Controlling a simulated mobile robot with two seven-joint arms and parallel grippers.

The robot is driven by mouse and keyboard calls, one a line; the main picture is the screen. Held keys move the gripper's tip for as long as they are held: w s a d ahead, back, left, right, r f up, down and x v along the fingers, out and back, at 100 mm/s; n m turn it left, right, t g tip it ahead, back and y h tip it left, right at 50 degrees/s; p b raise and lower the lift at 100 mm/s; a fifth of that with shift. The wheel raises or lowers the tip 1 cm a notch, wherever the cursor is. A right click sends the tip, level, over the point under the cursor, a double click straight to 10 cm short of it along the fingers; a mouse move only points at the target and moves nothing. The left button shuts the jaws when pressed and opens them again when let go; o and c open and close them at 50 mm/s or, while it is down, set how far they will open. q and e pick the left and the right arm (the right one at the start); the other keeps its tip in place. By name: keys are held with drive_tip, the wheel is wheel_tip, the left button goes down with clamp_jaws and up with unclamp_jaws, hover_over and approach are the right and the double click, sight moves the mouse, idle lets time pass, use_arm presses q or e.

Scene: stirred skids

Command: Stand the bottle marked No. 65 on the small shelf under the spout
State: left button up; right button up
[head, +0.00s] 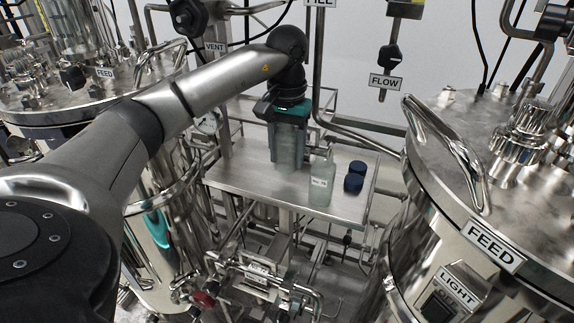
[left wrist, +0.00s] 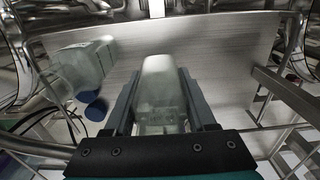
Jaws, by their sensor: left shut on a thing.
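My left gripper (head: 289,160) points down over a steel plate (head: 230,178), its jaws shut on a pale translucent bottle. The held bottle (left wrist: 162,90) shows between the two fingers in the left wrist view; its number cannot be read. I cannot make out the spout or a separate small shelf. My right gripper is not in view.
Two dark blue caps (head: 354,178) lie on the plate right of the standing bottle. A steel vessel marked FEED (head: 450,215) is at the right, another vessel (head: 85,110) at the left. Pipes and a FLOW tag (head: 386,82) are behind. The plate's left part is bare.

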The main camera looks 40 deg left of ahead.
use_arm(q)
wheel_tip(320, 180, down, 3)
drive_tip(key=shift+f+b, duration=0.2)
drive_tip(key=shift+b, duration=0.25)
drive_tip(key=shift+f, duration=0.15)
drive_tip(key=o, duration=1.3)
drive_tip(key=shift+o, duration=0.2)
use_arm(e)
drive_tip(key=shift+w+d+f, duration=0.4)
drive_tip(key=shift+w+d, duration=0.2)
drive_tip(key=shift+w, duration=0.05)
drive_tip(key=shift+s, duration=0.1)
